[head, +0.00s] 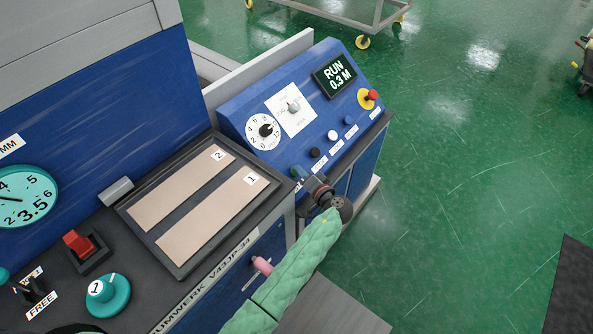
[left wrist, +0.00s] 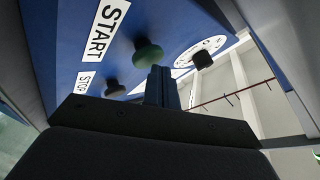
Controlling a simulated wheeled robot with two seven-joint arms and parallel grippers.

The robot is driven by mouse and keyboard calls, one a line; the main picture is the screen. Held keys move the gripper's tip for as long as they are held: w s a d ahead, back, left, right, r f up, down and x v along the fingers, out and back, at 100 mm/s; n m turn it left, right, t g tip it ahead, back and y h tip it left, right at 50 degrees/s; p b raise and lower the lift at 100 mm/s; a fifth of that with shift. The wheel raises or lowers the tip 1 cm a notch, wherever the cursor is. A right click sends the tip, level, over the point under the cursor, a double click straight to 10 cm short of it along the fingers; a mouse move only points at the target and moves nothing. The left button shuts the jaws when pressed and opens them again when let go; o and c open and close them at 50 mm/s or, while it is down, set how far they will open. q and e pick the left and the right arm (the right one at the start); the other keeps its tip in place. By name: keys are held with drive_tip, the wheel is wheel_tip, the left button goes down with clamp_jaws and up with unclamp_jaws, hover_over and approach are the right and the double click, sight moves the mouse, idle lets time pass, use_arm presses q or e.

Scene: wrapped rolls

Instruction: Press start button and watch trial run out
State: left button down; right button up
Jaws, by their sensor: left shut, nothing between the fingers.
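The blue control console (head: 235,109) carries a row of buttons and a display (head: 335,75) reading "RUN 0.3 M". The green button (head: 297,171) is at the near end of the row; in the left wrist view the green button (left wrist: 148,54) is near a "START" label (left wrist: 104,30). My left gripper (head: 306,178) is at the green button, shut and empty. In the left wrist view its fingertips (left wrist: 160,74) overlap the button's edge; I cannot tell whether they touch. My right gripper is not in view.
Black (head: 315,152), white (head: 332,134) and blue (head: 349,119) buttons follow along the row, then a red emergency knob (head: 372,95). A dial (head: 265,131) sits above. A tray (head: 178,264) with strips "1" and "2" is left.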

use_arm(q)
drive_tip(key=d+r, duration=0.1)
drive_tip(key=s+d+r, duration=0.1)
drive_tip(key=s+r+p, duration=0.1)
drive_tip(key=r, duration=0.1)
drive_tip(key=shift+d, duration=0.4)
drive_tip(key=shift+f, duration=0.1)
idle(0.8)
